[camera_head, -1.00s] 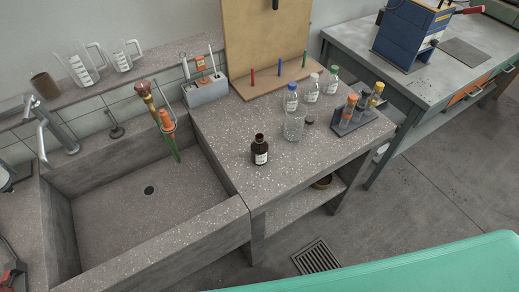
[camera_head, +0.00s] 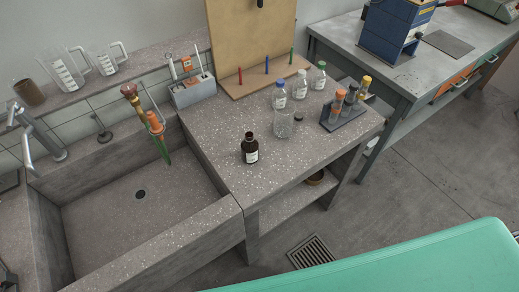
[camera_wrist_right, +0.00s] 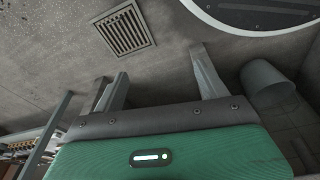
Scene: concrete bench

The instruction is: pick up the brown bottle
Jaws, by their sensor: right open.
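The brown bottle (camera_head: 250,152) stands upright on the speckled concrete bench, near the sink-side edge. It is dark brown with a white label on its lower front. No gripper is near it in the head view. My right gripper (camera_wrist_right: 158,82) shows in the right wrist view with its two grey fingers apart and nothing between them. It faces the floor, and the bottle is not in that view. My left gripper is in neither view.
Behind the bottle stand a clear beaker (camera_head: 284,124), a blue-capped bottle (camera_head: 279,97) and a tube rack (camera_head: 343,118). The concrete sink (camera_head: 140,222) lies left. The bench is bare right in front of the bottle. A floor grate (camera_wrist_right: 124,31) and grey bin (camera_wrist_right: 268,85) show below.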

